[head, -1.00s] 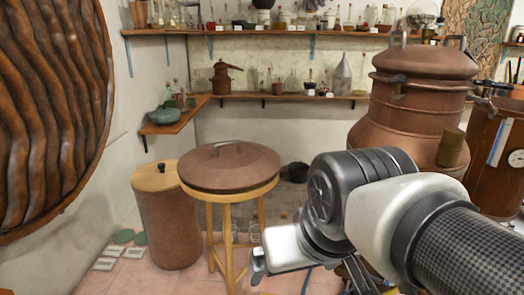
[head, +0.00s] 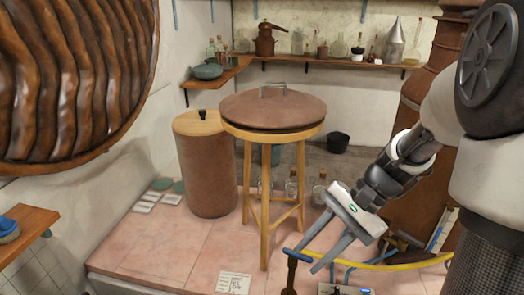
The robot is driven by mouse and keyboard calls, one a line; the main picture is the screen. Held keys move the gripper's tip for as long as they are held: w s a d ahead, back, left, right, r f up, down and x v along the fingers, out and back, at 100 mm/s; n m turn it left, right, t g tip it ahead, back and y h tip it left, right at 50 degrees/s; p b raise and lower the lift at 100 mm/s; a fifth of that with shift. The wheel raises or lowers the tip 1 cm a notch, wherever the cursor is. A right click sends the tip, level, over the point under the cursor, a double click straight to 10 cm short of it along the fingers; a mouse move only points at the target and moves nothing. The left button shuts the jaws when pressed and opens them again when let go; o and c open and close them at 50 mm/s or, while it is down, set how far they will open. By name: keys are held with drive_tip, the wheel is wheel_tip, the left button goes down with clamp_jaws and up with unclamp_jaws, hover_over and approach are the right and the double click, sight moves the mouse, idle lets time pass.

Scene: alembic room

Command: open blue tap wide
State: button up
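My gripper (head: 308,260) is in the lower middle of the head view, pointing down and left. More blue tubing (head: 350,274) lies just right of the fingers. No tap handle is clearly recognisable.
A wooden stool (head: 264,205) bears a copper lid (head: 250,108) behind the gripper. A copper drum (head: 207,170) stands to its left. A small wooden shelf (head: 25,222) with a blue object (head: 8,230) is at far left. The pink tiled floor (head: 170,240) is mostly clear at left.

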drive_tip(key=w+d+f+m+t+y+b, duration=0.1)
drive_tip(key=w+d+f+m+y+b, duration=0.1)
drive_tip(key=w+f+m+y, duration=0.3)
drive_tip(key=d+f+m+t+y+b, duration=0.1)
drive_tip(key=d+f+m+t+b, duration=0.15)
drive_tip(key=f, duration=0.45)
drive_tip(key=m+t+y+b, duration=0.2)
drive_tip(key=m+t+b, duration=0.2)
drive_tip(key=m+t, duration=0.35)
approach(287, 249)
drive_tip(key=shift+m+g, duration=0.3)
drive_tip(key=x, duration=0.3)
drive_tip(key=b+x, duration=0.1)
drive_tip(key=x, duration=0.2)
drive_tip(key=b+x, duration=0.1)
drive_tip(key=x, duration=0.3)
drive_tip(key=shift+d+f, duration=0.1)
drive_tip(key=shift+f, duration=0.15)
clamp_jaws()
